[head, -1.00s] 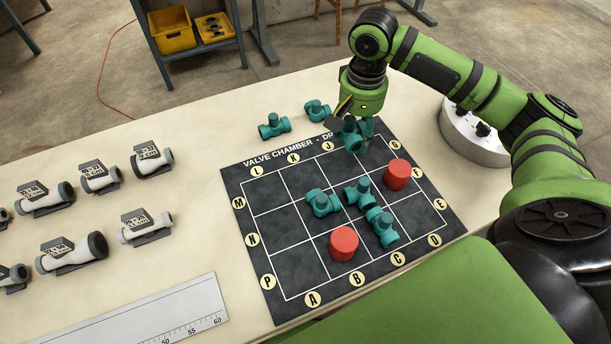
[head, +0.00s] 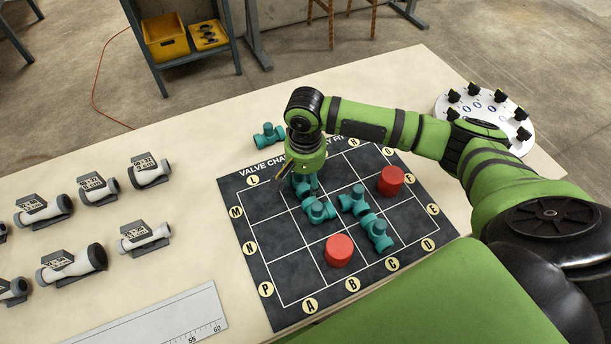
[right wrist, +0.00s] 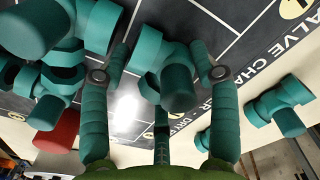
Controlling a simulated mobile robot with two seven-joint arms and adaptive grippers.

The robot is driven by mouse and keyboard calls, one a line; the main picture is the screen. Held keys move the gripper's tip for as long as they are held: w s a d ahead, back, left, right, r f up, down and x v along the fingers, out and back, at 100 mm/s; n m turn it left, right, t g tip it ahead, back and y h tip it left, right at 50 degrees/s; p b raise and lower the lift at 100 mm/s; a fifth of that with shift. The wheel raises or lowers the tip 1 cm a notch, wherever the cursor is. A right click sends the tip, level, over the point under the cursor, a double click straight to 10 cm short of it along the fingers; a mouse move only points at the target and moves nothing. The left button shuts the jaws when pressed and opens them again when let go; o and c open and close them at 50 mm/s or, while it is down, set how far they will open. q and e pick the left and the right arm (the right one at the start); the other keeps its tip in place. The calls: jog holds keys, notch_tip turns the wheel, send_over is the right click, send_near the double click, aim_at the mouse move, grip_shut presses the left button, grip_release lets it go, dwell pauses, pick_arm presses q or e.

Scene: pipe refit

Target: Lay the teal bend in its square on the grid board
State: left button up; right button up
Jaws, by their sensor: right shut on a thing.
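My right gripper (head: 305,187) is shut on a teal bend (right wrist: 178,85) and holds it over the upper left squares of the black grid board (head: 268,292). In the right wrist view, the bend sits between the two fingers. Whether it touches the board is hard to tell. A teal fitting (head: 319,209) lies on the board close beside the gripper. Two more teal fittings, one near the middle (head: 353,200) and one lower right (head: 377,233), lie on it too. My left gripper is not in view.
Two red cylinders, at the right (head: 391,181) and at the front (head: 339,250), stand on the board. A loose teal fitting (head: 268,136) lies behind it. Several grey labelled pipe pieces (head: 75,263) and a ruler (head: 165,320) are at left. A white round knobbed fixture (head: 490,108) is at right.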

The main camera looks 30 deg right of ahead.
aim_at(305, 179)
jog(key=shift+f, duration=0.1)
jog(key=o, duration=0.9)
jog(key=shift+c, duration=0.2)
notch_tip(305, 179, up, 12)
jog(key=shift+b, duration=0.3)
